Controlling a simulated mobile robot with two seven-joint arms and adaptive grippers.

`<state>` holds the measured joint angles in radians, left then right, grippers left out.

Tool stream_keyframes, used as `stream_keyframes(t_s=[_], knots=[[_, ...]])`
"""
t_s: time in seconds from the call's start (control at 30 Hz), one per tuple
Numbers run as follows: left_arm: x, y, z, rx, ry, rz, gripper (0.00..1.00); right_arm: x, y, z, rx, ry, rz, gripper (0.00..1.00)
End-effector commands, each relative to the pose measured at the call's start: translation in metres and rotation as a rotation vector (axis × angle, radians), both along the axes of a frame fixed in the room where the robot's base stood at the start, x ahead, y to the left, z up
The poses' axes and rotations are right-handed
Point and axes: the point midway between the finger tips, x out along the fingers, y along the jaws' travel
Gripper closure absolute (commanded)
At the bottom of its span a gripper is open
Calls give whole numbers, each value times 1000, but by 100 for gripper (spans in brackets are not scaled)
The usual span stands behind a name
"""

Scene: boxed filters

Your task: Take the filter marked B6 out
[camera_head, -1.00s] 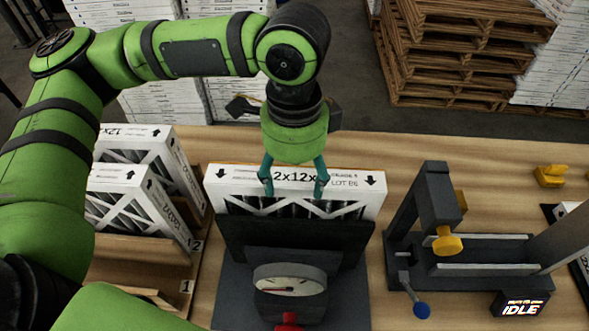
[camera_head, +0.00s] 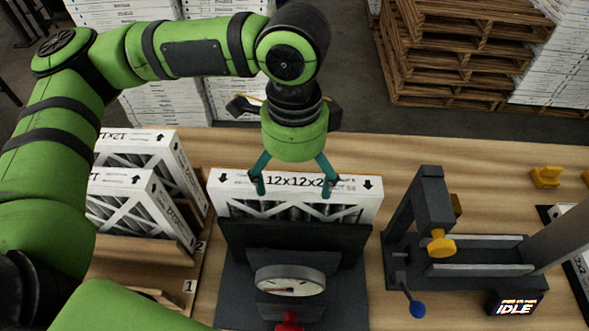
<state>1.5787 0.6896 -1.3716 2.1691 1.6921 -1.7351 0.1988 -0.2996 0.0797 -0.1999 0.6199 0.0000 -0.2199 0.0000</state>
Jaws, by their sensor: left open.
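A white boxed filter (camera_head: 293,210) with a printed top edge reading 12x12x2 stands upright in a dark stand with a round dial (camera_head: 289,280). Arrows show near both ends of its edge. My left gripper (camera_head: 293,188) is open, its two teal fingers spread in front of the filter's printed edge. The right finger covers part of the print, and the lot mark cannot be read now. Whether the fingers touch the filter cannot be told. My right gripper is not in view.
More filters (camera_head: 140,205) stand in a wooden rack with slots numbered 1 and 2 at left. A dark fixture (camera_head: 432,225) with a yellow knob and a sign reading IDLE (camera_head: 515,305) stand at right. Yellow pieces (camera_head: 546,177) lie at the far right.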

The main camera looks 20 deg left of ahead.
Motion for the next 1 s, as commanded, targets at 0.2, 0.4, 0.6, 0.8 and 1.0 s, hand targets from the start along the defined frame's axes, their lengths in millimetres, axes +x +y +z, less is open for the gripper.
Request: stream_keyframes(t_s=[0.2,0.4,0.6,0.8,1.0], knots=[[1,-1,17,-1,-3,0,3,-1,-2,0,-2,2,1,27],[1,-1,59,-2,-5,1,3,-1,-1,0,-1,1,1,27],[0,-1,97,-1,-2,0,3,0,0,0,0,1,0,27],[0,0,117,0,-1,0,3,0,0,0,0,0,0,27],[0,0,121,0,0,0,3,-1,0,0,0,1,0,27]])
